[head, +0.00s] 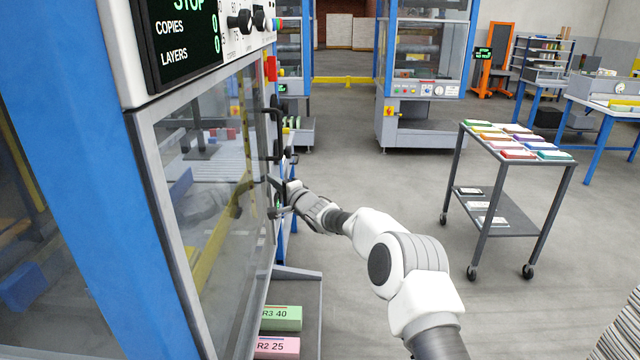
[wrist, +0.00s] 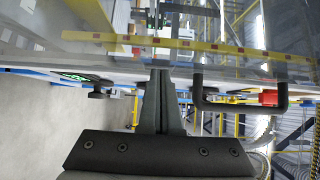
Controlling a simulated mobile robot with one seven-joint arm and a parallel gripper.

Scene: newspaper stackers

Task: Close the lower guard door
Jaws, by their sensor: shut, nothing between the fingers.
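The guard door (head: 205,190) is a large clear panel in a grey frame, below the stacker's control panel in the head view. I cannot tell whether its edge is fully home against the frame. A black bar handle (head: 275,135) stands out at its right side. It also shows right of the fingers in the wrist view (wrist: 240,107). My gripper (head: 280,200) is below this handle, at the panel's right edge. Its fingers (wrist: 160,85) are together and empty, pointing at the clear panel. I cannot tell whether they touch it.
A red box (head: 271,68) is above the handle. Labelled bundles, one green (head: 281,318) and one pink (head: 276,347), lie on a low shelf under the door. A cart (head: 510,155) with coloured stacks stands at right. The floor between is clear.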

